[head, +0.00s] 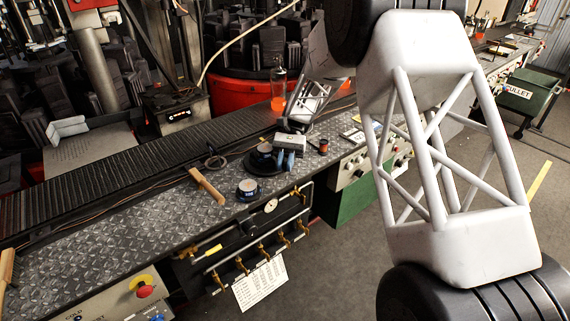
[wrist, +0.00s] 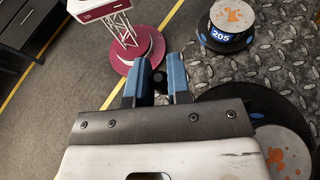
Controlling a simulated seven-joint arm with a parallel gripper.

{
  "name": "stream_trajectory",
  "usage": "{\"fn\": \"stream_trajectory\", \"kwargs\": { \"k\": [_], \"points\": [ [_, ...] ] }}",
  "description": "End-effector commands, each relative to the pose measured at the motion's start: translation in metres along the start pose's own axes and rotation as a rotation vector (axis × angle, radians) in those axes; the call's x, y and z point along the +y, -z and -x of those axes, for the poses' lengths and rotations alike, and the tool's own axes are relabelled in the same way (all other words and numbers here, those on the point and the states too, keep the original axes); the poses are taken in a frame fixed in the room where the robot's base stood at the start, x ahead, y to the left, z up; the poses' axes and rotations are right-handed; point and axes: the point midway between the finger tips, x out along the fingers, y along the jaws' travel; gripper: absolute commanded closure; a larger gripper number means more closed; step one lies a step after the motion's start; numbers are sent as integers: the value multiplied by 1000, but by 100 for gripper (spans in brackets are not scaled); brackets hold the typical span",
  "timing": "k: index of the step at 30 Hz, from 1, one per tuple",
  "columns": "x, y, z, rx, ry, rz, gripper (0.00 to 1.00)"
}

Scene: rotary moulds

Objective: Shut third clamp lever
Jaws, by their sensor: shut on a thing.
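My gripper (head: 282,160) is over the front edge of the diamond-plate bench (head: 120,235) in the head view, beside the black disc. Its two blue fingers (wrist: 156,85) stand close together in the wrist view, with a small dark round knob (wrist: 157,82) between them. The knob looks like a lever's end; the lever itself is hidden, and I cannot tell which lever it is. A round mould labelled 205 (wrist: 226,38) stands beyond the fingers to the right. Another orange-stained mould (wrist: 283,152) sits on the black disc (wrist: 262,104) at right.
A wooden-handled tool (head: 207,186) and a dark ring (head: 216,162) lie on the bench. An orange bottle (head: 278,90) stands behind the gripper. Several brass valves (head: 262,251) hang below the bench front, near a gauge (head: 271,205). Open floor lies in front.

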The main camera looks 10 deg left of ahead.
Motion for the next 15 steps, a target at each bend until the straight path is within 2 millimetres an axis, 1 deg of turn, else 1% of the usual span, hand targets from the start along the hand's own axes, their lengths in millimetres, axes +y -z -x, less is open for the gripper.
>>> {"fn": "stream_trajectory", "kwargs": {
  "k": [1, 2, 3, 4, 15],
  "points": [
    [0, 0, 0, 1, 0, 1, 100],
    [0, 0, 0, 1, 0, 1, 81],
    [0, 0, 0, 1, 0, 1, 75],
    [0, 0, 0, 1, 0, 1, 73],
    [0, 0, 2, 1, 1, 0, 73]
  ]
}}
